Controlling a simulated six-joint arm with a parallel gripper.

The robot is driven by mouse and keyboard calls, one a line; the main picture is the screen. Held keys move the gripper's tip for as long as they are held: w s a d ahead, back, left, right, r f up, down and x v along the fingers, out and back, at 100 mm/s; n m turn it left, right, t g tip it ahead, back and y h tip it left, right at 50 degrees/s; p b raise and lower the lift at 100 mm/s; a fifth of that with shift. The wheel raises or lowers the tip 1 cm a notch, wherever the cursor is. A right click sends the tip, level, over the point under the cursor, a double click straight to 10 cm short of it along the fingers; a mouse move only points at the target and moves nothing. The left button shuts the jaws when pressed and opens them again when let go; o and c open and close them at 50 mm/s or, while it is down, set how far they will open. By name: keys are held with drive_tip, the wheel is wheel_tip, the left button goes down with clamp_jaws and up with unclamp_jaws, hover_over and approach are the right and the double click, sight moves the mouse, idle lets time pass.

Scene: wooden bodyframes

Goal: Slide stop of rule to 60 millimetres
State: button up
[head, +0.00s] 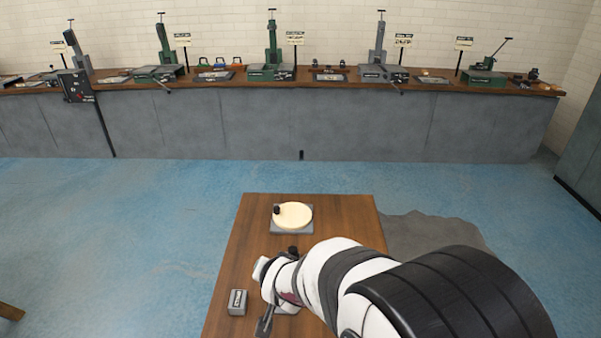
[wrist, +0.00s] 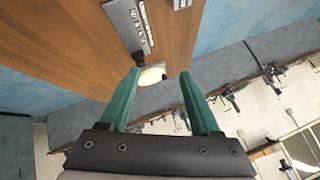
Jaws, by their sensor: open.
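The rule looks to be the grey plate with white markings (wrist: 126,22) on the wooden table, at the upper middle of the wrist view. A small black piece (wrist: 138,55) sits at its end nearer the round cream dial; it may be the stop. A black piece (head: 293,250) also shows beside my arm in the head view, where my arm hides most of the rule. The stop's reading is too small to tell. My gripper (wrist: 160,74) is open, its two green fingers apart with nothing held between them. It is over the table, apart from the rule.
A round cream dial (head: 294,215) with a black knob stands on a grey base at the table's far end. A small grey labelled block (head: 237,302) lies at the table's left. A long workbench (head: 230,125) with several presses stands along the back wall.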

drive_tip(key=w+a+f+t+h, duration=0.2)
drive_tip(key=w+f, duration=0.2)
drive_tip(key=t+h, duration=0.3)
drive_tip(key=h, duration=0.1)
approach(292, 250)
drive_tip(key=shift+n, duration=0.4)
drive_tip(key=x, duration=1)
drive_tip(key=shift+w+d+f, duration=0.1)
drive_tip(key=shift+w+f, duration=0.05)
drive_tip(key=shift+w, duration=0.15)
clamp_jaws()
